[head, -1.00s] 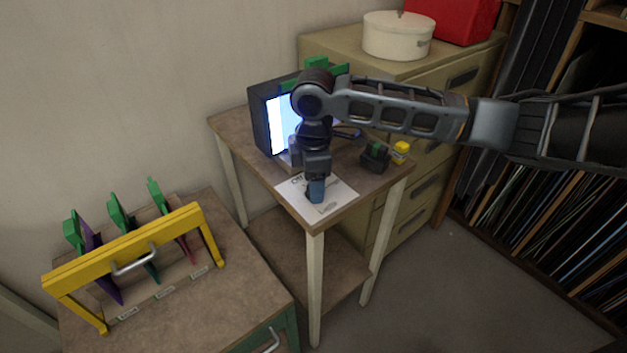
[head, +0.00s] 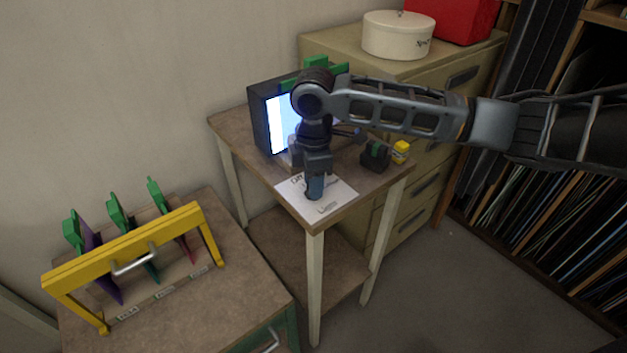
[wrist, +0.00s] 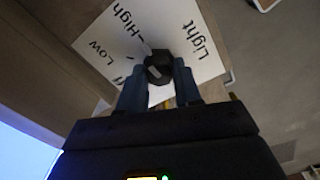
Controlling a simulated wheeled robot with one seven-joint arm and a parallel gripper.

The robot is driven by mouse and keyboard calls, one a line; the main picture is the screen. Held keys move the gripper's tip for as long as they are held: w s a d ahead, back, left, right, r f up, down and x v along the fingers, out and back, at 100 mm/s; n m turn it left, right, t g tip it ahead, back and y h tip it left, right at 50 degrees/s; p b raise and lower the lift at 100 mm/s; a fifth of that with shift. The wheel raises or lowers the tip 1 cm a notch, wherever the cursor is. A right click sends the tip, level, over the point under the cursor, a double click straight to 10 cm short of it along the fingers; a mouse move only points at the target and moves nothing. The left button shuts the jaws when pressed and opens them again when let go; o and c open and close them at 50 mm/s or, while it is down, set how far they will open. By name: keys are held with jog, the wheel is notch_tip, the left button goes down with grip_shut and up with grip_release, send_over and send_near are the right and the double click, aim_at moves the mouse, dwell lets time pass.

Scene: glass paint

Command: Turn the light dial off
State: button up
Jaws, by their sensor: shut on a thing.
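A white plate (wrist: 185,25) printed "Light", "High" and "Low" lies flat on the small table; a further label is partly hidden by a finger. It also shows in the head view (head: 337,196). On it is a black dial (wrist: 158,61) with a pale mark on top. A small pale piece at its edge is on the side of the "High" label. My gripper (wrist: 159,76) points down, its two blue fingers shut on the dial from both sides. In the head view my gripper (head: 315,189) hides the dial.
A lit screen (head: 284,123) stands behind my gripper on the table (head: 232,130). A dark box (head: 375,156) and a yellow jar (head: 401,152) are at the right. A yellow rack (head: 130,262) stands on the cabinet at left.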

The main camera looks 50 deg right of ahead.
jog(key=n, duration=0.3)
jog(key=shift+n+b, duration=0.4)
jog(key=n+b, duration=0.1)
jog(key=n, duration=0.3)
jog(key=shift+n, duration=0.3)
jog(key=n+b, duration=0.2)
jog(key=n, duration=0.2)
jog(key=shift+f+n, duration=0.1)
jog(key=shift+n, duration=0.2)
jog(key=shift+n+b, duration=1)
jog(key=shift+n, duration=1.1)
jog(key=o, duration=1)
jog(key=shift+o, duration=0.2)
jog(key=shift+r, duration=0.2)
